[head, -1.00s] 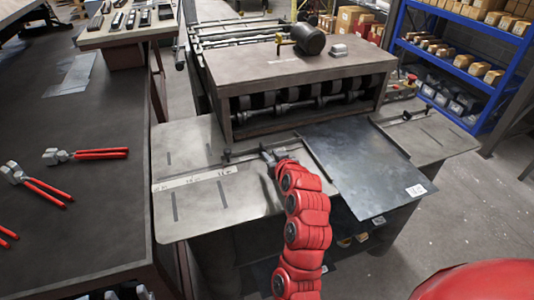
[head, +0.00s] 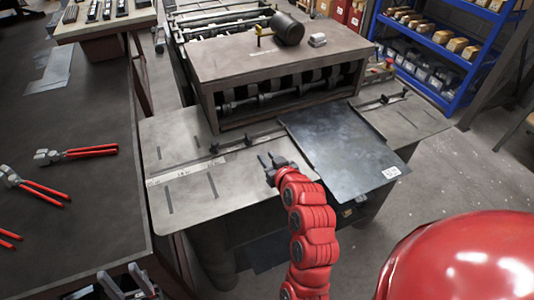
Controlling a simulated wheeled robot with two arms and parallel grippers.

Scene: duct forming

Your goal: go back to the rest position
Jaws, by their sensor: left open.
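My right gripper (head: 269,160), on the red segmented arm, is open and empty. It hovers over the feed table (head: 187,190), just left of a dark metal sheet (head: 340,150) with a white label at its near corner. I see no contact between gripper and sheet. My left gripper (head: 125,281) is at the bottom left edge, partly cut off. Its two grey fingers are apart, with nothing visible between them. The sheet lies on the table, its far edge at the forming machine (head: 275,62).
A dark workbench (head: 85,220) on the left holds red-handled pliers (head: 78,154). A mallet (head: 285,30) lies on the machine's top. A blue shelf (head: 440,95) with boxes stands at the back right. The floor at the right is clear.

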